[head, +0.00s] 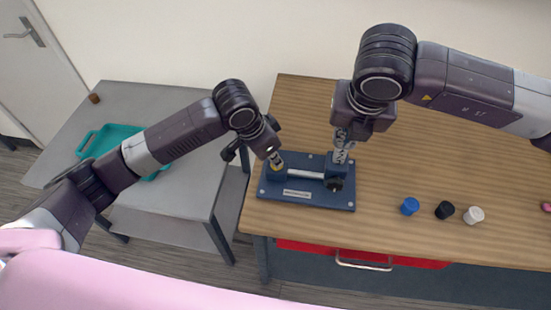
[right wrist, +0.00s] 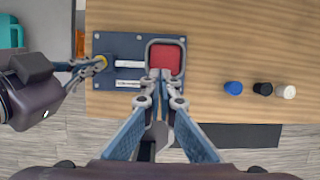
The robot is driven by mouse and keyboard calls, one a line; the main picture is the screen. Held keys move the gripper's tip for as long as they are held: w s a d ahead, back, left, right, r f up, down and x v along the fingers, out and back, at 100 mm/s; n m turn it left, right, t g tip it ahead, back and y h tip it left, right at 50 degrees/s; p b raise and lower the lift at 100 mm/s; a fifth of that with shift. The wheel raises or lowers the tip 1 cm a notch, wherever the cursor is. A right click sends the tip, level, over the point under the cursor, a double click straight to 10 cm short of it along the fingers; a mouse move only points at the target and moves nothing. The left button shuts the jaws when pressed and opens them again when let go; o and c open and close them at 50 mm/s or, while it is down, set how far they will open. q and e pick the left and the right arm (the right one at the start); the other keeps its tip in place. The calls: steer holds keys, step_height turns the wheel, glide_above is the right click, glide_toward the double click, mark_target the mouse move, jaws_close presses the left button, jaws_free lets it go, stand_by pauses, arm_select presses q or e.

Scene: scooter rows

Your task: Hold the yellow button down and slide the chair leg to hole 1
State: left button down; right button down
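A dark blue base board (head: 300,198) lies at the left front of the wooden table, with a pale rod-like leg (head: 305,174) across it. The yellow button (right wrist: 101,64) is at the board's left end. My left gripper (head: 275,158) has its fingertips together at the button; whether it is pressed down I cannot tell. My right gripper (head: 341,153) points down over the board's right end. In the right wrist view its fingertips are close together at a red block in a grey frame (right wrist: 166,60); I cannot tell whether they grip it. The holes are not readable.
Blue (head: 410,206), black (head: 445,210) and white (head: 474,215) caps stand to the right on the wooden table (head: 430,165). A grey side table (head: 180,190) with a teal tray (head: 98,139) is at the left.

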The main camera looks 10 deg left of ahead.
mark_target(341, 150)
steer(key=shift+f, duration=2.15)
stand_by(0.4)
step_height(341, 150, up, 5)
stand_by(0.8)
